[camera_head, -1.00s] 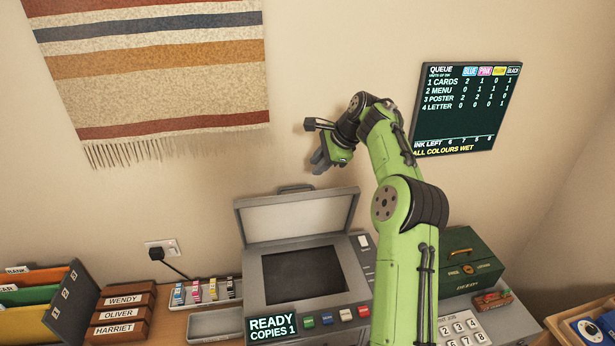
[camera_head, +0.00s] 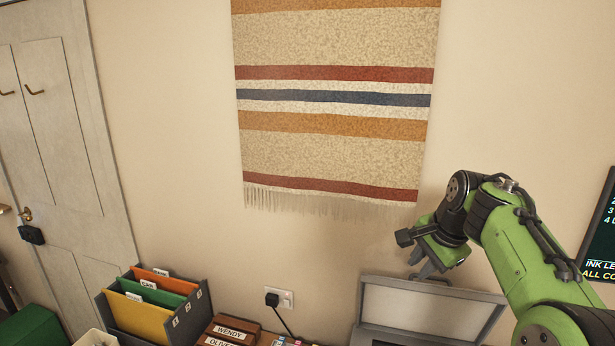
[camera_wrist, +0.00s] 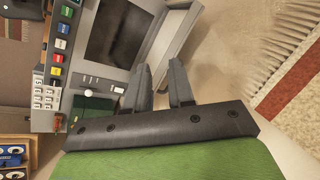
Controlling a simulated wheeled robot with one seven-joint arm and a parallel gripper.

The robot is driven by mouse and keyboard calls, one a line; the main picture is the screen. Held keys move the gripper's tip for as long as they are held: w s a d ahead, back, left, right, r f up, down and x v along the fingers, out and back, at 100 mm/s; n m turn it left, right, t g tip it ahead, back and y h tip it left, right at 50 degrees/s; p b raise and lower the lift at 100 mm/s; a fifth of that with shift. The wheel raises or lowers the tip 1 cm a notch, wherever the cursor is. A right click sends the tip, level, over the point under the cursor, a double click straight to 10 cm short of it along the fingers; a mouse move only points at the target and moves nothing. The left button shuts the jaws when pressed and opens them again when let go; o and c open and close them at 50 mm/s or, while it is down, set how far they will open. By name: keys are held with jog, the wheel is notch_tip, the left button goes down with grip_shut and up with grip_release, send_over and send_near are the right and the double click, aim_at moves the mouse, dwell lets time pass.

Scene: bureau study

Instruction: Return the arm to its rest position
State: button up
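My green arm (camera_head: 515,255) reaches in from the lower right of the head view and bends at the wrist. My gripper (camera_head: 427,271) hangs in front of the wall, above the raised lid of the copier (camera_head: 425,311) in the picture. In the wrist view its two grey fingers (camera_wrist: 159,70) stand apart with a clear gap and nothing between them. That view also shows the copier's dark glass (camera_wrist: 112,35) and its coloured buttons (camera_wrist: 62,43).
A striped hanging (camera_head: 335,100) covers the wall. A file rack (camera_head: 190,310), name trays (camera_head: 232,332) and a plugged socket (camera_head: 287,297) are at the bottom. A door (camera_head: 60,130) is at left. The queue board (camera_head: 602,235) is at the right edge.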

jog(key=s+a+f+n+h+b, duration=0.1)
jog(key=s+a+n, duration=0.3)
jog(key=s, duration=0.4)
jog(key=s+a+f+n+h+b, duration=0.1)
jog(key=s+a+f+n+b, duration=0.2)
jog(key=s, duration=0.5)
jog(key=s+a+f+n, duration=0.1)
jog(key=s+f+n, duration=0.2)
jog(key=s, duration=0.4)
jog(key=s+f+n+t+y, duration=0.1)
jog(key=s+f+n, duration=0.2)
jog(key=s+f, duration=0.2)
jog(key=s+b, duration=0.1)
jog(key=s, duration=0.2)
jog(key=shift+a, duration=0.4)
